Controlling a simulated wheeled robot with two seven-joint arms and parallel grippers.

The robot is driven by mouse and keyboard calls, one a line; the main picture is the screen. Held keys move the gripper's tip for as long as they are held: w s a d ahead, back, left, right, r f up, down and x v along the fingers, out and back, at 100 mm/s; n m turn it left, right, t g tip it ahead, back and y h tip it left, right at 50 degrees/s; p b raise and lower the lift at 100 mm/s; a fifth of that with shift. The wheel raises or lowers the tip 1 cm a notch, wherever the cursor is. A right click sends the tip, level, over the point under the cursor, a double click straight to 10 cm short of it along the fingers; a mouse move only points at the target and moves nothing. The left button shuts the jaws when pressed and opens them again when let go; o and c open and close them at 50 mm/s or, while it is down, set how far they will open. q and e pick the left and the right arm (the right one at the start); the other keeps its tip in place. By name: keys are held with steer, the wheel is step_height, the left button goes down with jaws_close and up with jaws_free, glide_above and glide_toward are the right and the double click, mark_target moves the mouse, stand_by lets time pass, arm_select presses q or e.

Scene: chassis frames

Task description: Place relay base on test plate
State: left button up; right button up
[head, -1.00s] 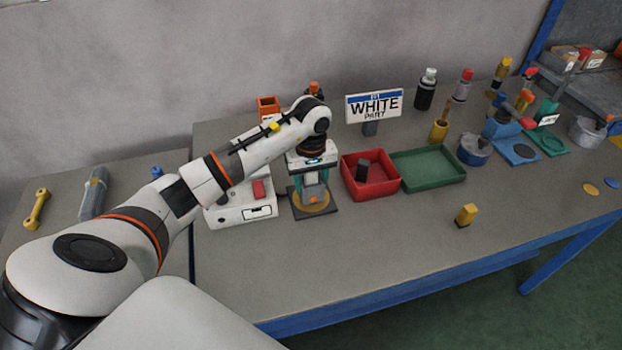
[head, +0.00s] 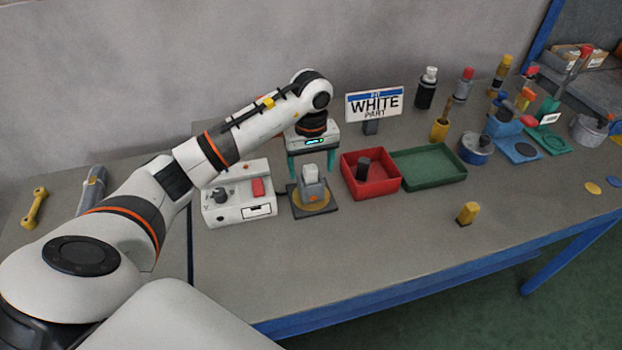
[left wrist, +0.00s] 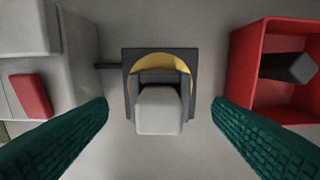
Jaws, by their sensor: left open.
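The test plate (head: 331,206) is a dark square with a yellow disc, lying on the table; it also shows in the left wrist view (left wrist: 130,58). The relay base (head: 312,187), a grey block with a pale top and an orange mark, stands upright on the yellow disc. In the left wrist view the relay base (left wrist: 159,110) sits between the spread fingers, touching neither. My left gripper (head: 312,166) is open with teal fingers, above and around the relay base. My right gripper is not in view.
A white box with a red button (head: 238,208) stands left of the plate. A red tray (head: 372,190) holding a dark part and a green tray (head: 430,168) are to the right. A WHITE PART sign (head: 374,103) stands behind. The front table is mostly clear.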

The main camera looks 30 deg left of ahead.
arm_select(q)
step_height(320, 180, up, 7)
steer(key=shift+r+b, duration=0.15)
steer(key=shift+b, duration=0.4)
